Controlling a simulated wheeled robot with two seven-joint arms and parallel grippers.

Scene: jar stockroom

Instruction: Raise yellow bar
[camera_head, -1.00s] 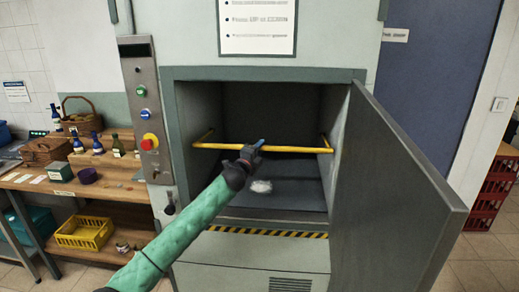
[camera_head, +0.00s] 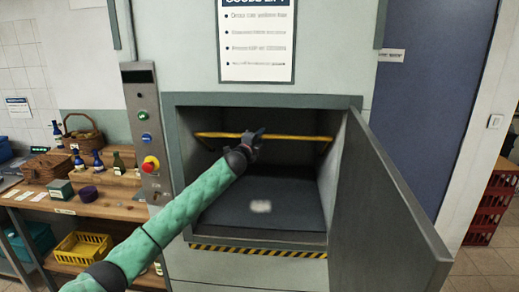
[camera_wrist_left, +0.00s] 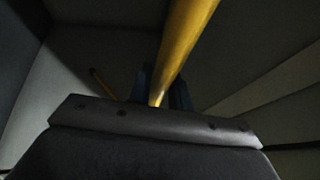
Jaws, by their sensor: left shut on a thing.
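The yellow bar (camera_head: 292,138) spans the opening of a grey goods lift (camera_head: 262,100), high in its compartment and tilted back into it on side arms. My left gripper (camera_head: 256,136) is shut on the bar near its middle, with my green-sleeved arm coming in from the lower left. In the left wrist view the bar (camera_wrist_left: 185,40) runs down between the blue fingers (camera_wrist_left: 160,90), whose tips are mostly hidden behind the gripper body. My right gripper is in neither view.
The lift's grey door (camera_head: 385,205) stands open to the right. A button panel (camera_head: 147,130) is left of the opening. A wooden shelf (camera_head: 120,210) with bottles, baskets and a yellow crate (camera_head: 82,247) stands at left. A pale patch (camera_head: 261,206) lies on the compartment floor.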

